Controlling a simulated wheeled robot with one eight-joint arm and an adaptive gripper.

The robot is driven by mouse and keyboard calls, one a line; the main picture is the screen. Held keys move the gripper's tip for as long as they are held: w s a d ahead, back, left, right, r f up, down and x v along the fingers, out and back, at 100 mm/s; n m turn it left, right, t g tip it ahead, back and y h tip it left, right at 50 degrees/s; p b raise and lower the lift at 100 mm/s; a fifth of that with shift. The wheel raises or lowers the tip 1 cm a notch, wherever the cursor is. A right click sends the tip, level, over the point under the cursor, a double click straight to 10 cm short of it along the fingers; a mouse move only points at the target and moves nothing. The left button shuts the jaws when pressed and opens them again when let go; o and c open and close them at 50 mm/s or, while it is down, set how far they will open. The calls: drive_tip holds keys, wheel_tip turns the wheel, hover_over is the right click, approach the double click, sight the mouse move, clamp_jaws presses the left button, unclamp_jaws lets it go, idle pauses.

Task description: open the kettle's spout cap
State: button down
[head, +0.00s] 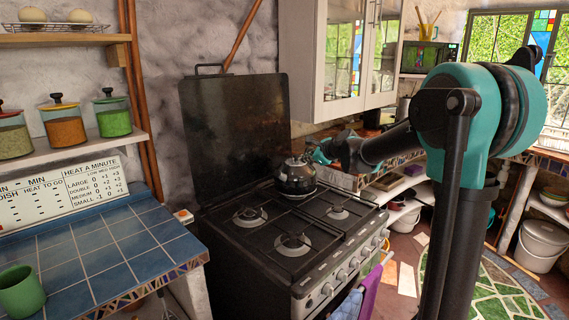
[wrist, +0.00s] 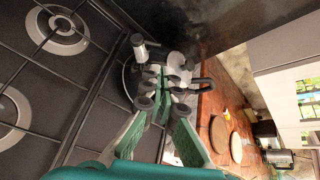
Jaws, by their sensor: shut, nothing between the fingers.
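The kettle (head: 295,180) is dark and shiny and stands upright on the back of the stove. In the wrist view part of its dark round body (wrist: 129,78) shows behind my fingers. My gripper (head: 318,155) is at the kettle's upper right side in the head view. In the wrist view my gripper (wrist: 160,85) is shut with nothing between its fingers, and its tips overlap the kettle. I cannot tell whether they touch it. The spout cap is too small and too covered by the fingers to make out, so its position is unclear.
The black stove (head: 290,240) has several burners and a raised dark lid (head: 235,130) behind. A white wall cabinet (head: 340,60) hangs above the kettle's right. A blue tiled counter (head: 100,260) with a green mug (head: 20,292) is at left. Free room lies over the front burners.

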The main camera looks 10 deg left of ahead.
drive_tip(key=x, duration=1.4)
drive_tip(key=shift+w+d+f+m+g+y, duration=0.15)
drive_tip(key=shift+m+g, duration=0.3)
drive_tip(key=shift+g, duration=0.05)
drive_tip(key=shift+w+d+f+m+g+y, duration=0.15)
drive_tip(key=shift+f+m+g, duration=0.05)
drive_tip(key=shift+m+g, duration=0.3)
idle(0.7)
drive_tip(key=shift+w+f+m+g, duration=0.15)
drive_tip(key=shift+f+m+g, duration=0.05)
drive_tip(key=shift+m+g, duration=0.2)
drive_tip(key=shift+w+d+f+m+g+y, duration=0.15)
drive_tip(key=shift+f+m+g+y, duration=0.05)
drive_tip(key=shift+m+g+y, duration=0.25)
drive_tip(key=shift+w+d+f+m+g+y, duration=0.15)
drive_tip(key=shift+f+m+g+y, duration=0.35)
drive_tip(key=shift+m+g, duration=0.25)
drive_tip(key=shift+w+d+f+m+g+y, duration=0.15)
drive_tip(key=shift+f+m+g+y, duration=0.3)
drive_tip(key=shift+m+g, duration=0.3)
idle(2.1)
drive_tip(key=shift+s+a+r, duration=0.1)
drive_tip(key=shift+a, duration=0.1)
